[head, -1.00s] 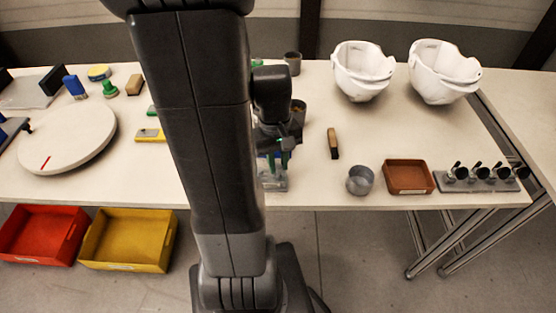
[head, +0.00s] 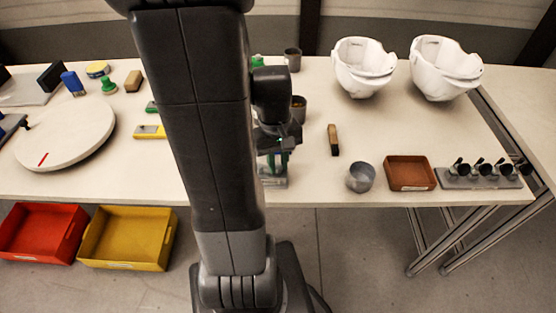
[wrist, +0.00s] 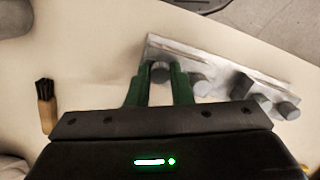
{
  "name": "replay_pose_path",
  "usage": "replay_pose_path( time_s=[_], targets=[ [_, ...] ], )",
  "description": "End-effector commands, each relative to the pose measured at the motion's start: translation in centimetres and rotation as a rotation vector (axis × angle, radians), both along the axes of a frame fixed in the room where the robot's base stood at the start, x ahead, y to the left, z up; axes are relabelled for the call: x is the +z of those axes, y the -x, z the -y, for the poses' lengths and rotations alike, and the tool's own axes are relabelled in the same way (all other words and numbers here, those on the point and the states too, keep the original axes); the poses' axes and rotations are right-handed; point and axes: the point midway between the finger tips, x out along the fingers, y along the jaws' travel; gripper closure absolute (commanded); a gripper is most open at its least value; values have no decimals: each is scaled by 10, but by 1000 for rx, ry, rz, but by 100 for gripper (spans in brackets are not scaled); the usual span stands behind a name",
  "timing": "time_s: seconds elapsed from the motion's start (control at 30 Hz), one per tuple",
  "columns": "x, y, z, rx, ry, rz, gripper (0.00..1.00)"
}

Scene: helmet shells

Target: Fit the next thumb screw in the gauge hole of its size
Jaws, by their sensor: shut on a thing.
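My gripper (wrist: 160,84) has its green fingers shut on a grey thumb screw (wrist: 160,72), whose rounded head shows between the fingertips. The fingers point at the near-left end of the grey metal gauge (wrist: 205,56). Several grey cylindrical heads stand along the gauge's side in the wrist view. Whether the held screw sits in a hole or just above one, I cannot tell. In the head view my gripper (head: 277,160) hangs over the gauge (head: 273,182) near the table's front edge, and my arm hides part of the area.
A brush (head: 333,140), a metal cup (head: 361,177), an empty brown tray (head: 410,174) and a clamp rack (head: 480,178) lie to the right. Two white helmet shells (head: 364,68) stand behind. A turntable (head: 65,135) is at left.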

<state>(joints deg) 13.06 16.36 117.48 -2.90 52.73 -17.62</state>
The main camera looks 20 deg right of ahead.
Motion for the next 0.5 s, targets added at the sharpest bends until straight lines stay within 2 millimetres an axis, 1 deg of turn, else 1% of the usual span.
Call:
replay_pose_path(
  time_s=[0.33,0.37,0.4,0.47,0.5],
  targets=[
    [-2,0,0,0,0,0,100],
    [-2,0,0,0,0,0,79],
    [-2,0,0,0,0,0,71],
    [-2,0,0,0,0,0,59],
    [-2,0,0,0,0,0,55]
  ],
)
